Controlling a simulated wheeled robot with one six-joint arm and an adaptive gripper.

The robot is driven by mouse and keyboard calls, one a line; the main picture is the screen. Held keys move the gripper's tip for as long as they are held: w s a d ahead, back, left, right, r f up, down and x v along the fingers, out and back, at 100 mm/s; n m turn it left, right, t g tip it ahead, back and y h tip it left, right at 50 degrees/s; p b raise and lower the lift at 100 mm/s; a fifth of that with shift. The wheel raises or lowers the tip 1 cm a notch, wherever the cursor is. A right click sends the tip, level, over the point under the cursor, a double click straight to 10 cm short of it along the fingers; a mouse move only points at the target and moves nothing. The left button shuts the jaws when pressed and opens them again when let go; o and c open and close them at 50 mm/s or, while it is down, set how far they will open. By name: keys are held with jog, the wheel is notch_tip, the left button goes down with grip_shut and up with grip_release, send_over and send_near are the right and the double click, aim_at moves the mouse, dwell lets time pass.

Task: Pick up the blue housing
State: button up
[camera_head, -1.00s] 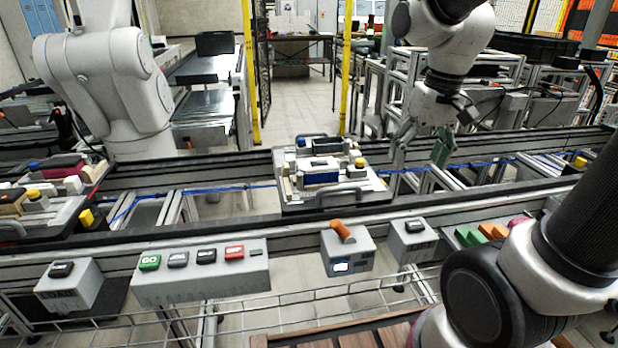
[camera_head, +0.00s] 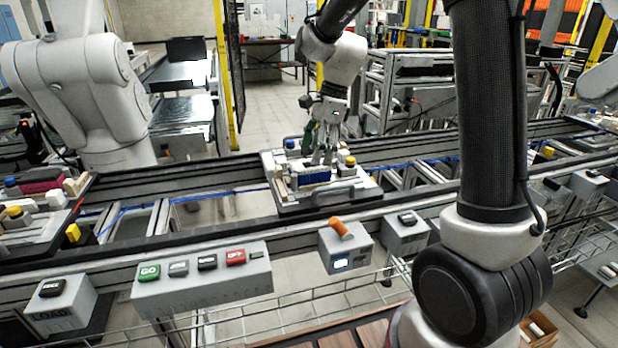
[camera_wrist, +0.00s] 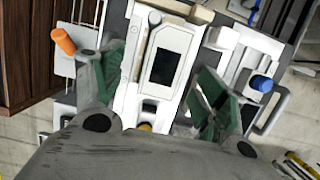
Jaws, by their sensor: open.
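The blue housing (camera_head: 312,175) lies on a grey pallet (camera_head: 330,201) on the conveyor, in the middle of the head view. My gripper (camera_head: 322,158) is above it, fingers pointing down, and partly hides it. In the wrist view my gripper (camera_wrist: 162,62) is open, with one green-padded finger on each side of a pale, white-topped part (camera_wrist: 184,41) with a dark window. I cannot tell from this view whether that part is the blue housing. I see no clear contact between fingers and part.
A blue knob (camera_wrist: 262,83) and yellow knob (camera_head: 349,161) stand on the pallet near the fingers. An orange handle (camera_head: 341,227) on a grey box and a button panel (camera_head: 205,275) stand in front of the conveyor. A white robot arm (camera_head: 80,85) stands behind left.

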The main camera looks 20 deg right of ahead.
aim_at(310, 175)
jog(key=x, duration=0.5)
jog(key=shift+w+d, duration=0.1)
jog(key=shift+w, duration=0.25)
jog(key=c, duration=1.2)
